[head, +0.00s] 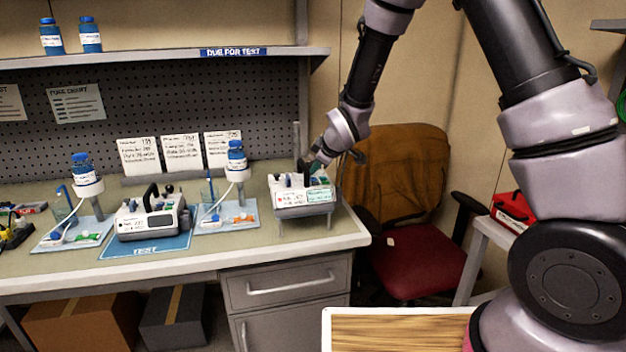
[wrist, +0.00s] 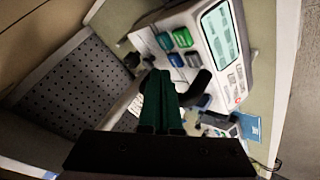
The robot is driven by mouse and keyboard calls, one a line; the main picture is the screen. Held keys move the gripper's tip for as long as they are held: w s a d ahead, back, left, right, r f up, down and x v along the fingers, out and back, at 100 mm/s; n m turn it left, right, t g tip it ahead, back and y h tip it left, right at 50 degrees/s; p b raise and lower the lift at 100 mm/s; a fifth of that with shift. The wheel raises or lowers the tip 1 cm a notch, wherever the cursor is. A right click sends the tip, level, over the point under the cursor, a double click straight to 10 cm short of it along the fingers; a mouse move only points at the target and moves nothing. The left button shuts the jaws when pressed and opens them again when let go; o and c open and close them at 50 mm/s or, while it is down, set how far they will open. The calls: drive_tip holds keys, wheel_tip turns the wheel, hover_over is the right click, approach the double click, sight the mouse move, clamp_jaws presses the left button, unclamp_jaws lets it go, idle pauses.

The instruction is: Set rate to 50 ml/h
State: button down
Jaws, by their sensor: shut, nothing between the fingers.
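A white infusion pump (head: 290,190) sits on a small grey stand at the right end of the bench. Its lit greenish screen (wrist: 222,38) shows in the wrist view, tilted, and its text is too small to read. Beside the screen are green, blue and grey buttons (wrist: 182,37). A black handle (wrist: 200,88) curves at the pump's near side. My gripper (wrist: 162,76) is shut and empty, its dark green fingers close to the pump's button side; I cannot tell whether they touch it. In the head view my gripper (head: 310,168) is above the pump's top.
A second pump (head: 150,214) sits on a blue TEST mat (head: 146,247), between trays with blue-capped bottles (head: 236,160). Cards (head: 181,152) stand behind. A red office chair (head: 415,245) is right of the bench. A shelf (head: 150,58) runs above.

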drive_tip(key=shift+r, duration=2.5)
drive_tip(key=s+d+r+m+h, duration=0.1)
drive_tip(key=s+d+r+m, duration=0.4)
drive_tip(key=d+r, duration=0.35)
drive_tip(key=s+d+r+m+h, duration=0.1)
drive_tip(key=s+d+r+m, duration=0.5)
drive_tip(key=d, duration=0.4)
drive_tip(key=s+d+r+m, duration=0.2)
drive_tip(key=s+d+m, duration=0.2)
drive_tip(key=s, duration=0.5)
drive_tip(key=s+d+r+m+g, duration=0.1)
drive_tip(key=s+d+r+m, duration=0.2)
drive_tip(key=s, duration=0.5)
drive_tip(key=shift+s+d+r+m, duration=0.2)
drive_tip(key=shift+s+d+m, duration=0.2)
drive_tip(key=shift+d, duration=0.35)
